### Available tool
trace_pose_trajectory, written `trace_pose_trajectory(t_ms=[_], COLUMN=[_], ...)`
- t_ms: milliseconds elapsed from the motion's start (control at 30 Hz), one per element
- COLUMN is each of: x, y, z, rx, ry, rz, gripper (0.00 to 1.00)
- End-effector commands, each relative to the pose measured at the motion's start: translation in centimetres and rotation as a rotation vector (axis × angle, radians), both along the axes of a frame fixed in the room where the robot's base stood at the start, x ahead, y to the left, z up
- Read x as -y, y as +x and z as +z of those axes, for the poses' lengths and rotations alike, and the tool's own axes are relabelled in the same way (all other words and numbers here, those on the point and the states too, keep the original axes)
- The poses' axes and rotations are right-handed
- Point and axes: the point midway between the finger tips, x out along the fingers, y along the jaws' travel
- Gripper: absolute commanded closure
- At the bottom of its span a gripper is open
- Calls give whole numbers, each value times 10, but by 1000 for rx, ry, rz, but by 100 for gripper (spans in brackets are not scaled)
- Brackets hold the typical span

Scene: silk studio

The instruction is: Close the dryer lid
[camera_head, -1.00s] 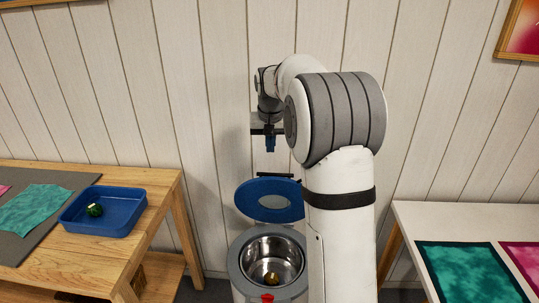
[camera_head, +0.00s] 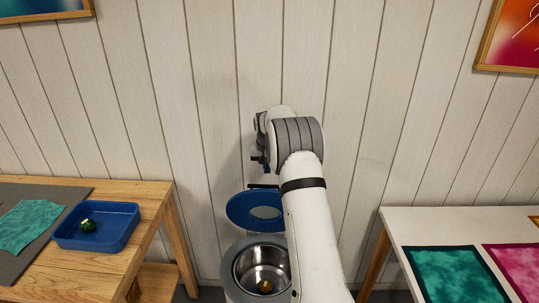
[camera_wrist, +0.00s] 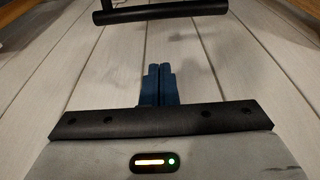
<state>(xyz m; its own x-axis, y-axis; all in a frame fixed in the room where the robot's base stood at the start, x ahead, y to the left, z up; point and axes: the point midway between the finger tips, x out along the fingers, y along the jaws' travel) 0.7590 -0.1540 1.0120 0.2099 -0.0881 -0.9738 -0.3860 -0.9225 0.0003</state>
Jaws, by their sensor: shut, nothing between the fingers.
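The dryer lid (camera_head: 240,210), a blue ring with a hole in its middle, stands raised and tilted back behind the open dryer (camera_head: 235,268). A dark bar (camera_head: 258,186) shows at the lid's top edge. My gripper (camera_head: 265,171) is just above that bar, partly hidden by my arm. In the wrist view my gripper's blue fingers (camera_wrist: 158,82) are together and empty. A black bar (camera_wrist: 160,13) lies beyond them at the top of that view, apart from the fingertips. My arm hides the right part of the lid and dryer.
A dark gold-toned object (camera_head: 265,286) lies in the steel drum. A wooden table (camera_head: 150,215) at left bears a blue tray (camera_head: 128,228) with a green item. A white table (camera_head: 400,222) with coloured cloths stands at right. The panelled wall (camera_head: 200,110) is close behind.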

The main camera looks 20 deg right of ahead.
Motion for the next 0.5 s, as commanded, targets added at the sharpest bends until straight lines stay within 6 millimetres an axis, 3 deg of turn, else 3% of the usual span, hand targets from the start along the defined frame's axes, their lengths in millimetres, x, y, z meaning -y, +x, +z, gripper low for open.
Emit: trace_pose_trajectory(t_ms=[200,500], x=[-9,-14], y=[-21,-33], z=[-11,-18], rx=[-2,0], ry=[0,0], rz=[1,1], gripper=[100,100])
